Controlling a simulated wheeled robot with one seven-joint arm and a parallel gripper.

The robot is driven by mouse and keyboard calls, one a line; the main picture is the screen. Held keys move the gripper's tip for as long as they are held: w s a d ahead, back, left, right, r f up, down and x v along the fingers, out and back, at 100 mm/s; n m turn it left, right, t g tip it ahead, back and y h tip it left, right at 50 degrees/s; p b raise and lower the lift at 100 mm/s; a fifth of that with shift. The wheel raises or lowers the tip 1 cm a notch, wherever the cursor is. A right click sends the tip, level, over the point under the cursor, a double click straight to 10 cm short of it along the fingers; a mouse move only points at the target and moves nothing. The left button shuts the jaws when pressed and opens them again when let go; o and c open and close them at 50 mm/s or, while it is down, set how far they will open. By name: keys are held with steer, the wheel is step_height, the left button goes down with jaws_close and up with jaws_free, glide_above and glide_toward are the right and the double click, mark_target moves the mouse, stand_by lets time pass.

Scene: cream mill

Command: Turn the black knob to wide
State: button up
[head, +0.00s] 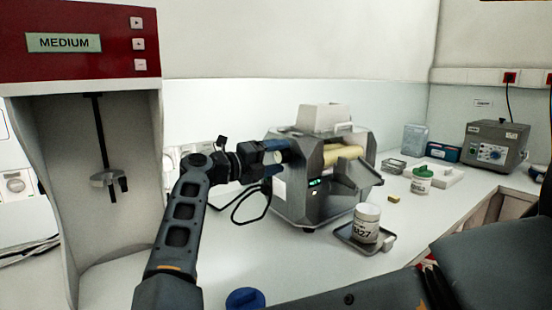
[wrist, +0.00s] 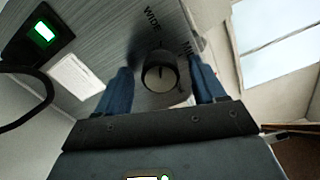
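The knob (wrist: 160,74) shows in the wrist view as a dark round cap with a lighter face, on the brushed metal side of the mill. The word WIDE (wrist: 152,19) is printed above it, and a second, partly hidden word lies to its upper right. My gripper (wrist: 160,66) is open, with one blue finger on each side of the knob and a visible gap to it on both sides. In the head view my gripper (head: 274,157) is at the left side of the grey mill (head: 300,202); the knob is not clearly seen there.
A green-lit display (wrist: 43,33) is left of the knob. In the head view a white jar (head: 366,222) stands on a tray in front of the mill. A red-topped machine reading MEDIUM (head: 63,42) stands at left. A black cable (head: 247,205) lies beside the mill.

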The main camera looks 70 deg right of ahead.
steer(key=b+v, duration=0.1)
steer(key=v, duration=0.6)
steer(key=shift+w+a+b, duration=0.2)
steer(key=shift+a+b, duration=0.1)
steer(key=shift+b, duration=0.05)
stand_by(0.5)
